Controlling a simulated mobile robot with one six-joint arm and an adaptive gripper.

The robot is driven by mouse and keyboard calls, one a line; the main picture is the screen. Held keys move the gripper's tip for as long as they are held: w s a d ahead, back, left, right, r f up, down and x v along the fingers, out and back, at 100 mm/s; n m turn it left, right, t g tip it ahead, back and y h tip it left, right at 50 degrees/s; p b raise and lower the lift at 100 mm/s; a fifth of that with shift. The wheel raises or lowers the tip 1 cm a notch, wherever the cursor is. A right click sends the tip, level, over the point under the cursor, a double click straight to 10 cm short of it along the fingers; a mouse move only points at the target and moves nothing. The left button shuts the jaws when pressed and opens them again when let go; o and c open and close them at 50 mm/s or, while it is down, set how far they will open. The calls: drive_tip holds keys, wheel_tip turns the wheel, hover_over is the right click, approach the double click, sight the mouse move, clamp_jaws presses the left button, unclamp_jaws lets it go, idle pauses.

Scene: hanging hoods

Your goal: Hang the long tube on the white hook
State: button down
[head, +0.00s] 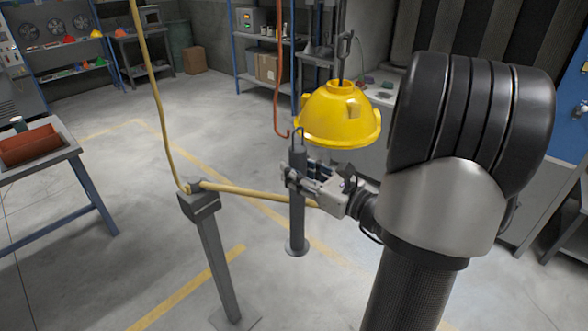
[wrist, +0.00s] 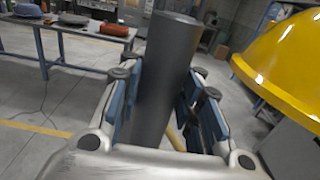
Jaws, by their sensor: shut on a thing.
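The long tube (head: 298,160) is a dark grey cylinder standing upright, with a thin loop at its top in the head view. My gripper (head: 296,181) is shut on it from the right side. In the wrist view, the tube (wrist: 165,75) stands between the blue-padded fingers of my gripper (wrist: 158,95). Its lower part is in line with a dark post on a round floor base, and I cannot tell where one ends. I cannot make out a white hook; an orange-red hook (head: 283,131) hangs just above and left of the tube's top.
A yellow hood (head: 340,115) hangs from a grey hook (head: 344,45), close right of the tube. A tan hanging line (head: 155,90) reaches down to a grey post (head: 205,210); a tan bar (head: 245,191) runs toward my gripper. A table (head: 60,150) stands left.

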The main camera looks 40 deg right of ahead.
drive_tip(key=s+p, duration=0.1)
drive_tip(key=s, duration=0.8)
drive_tip(key=shift+s+d+r, duration=0.2)
drive_tip(key=shift+d+r, duration=0.05)
drive_tip(key=shift+d, duration=0.1)
idle(0.7)
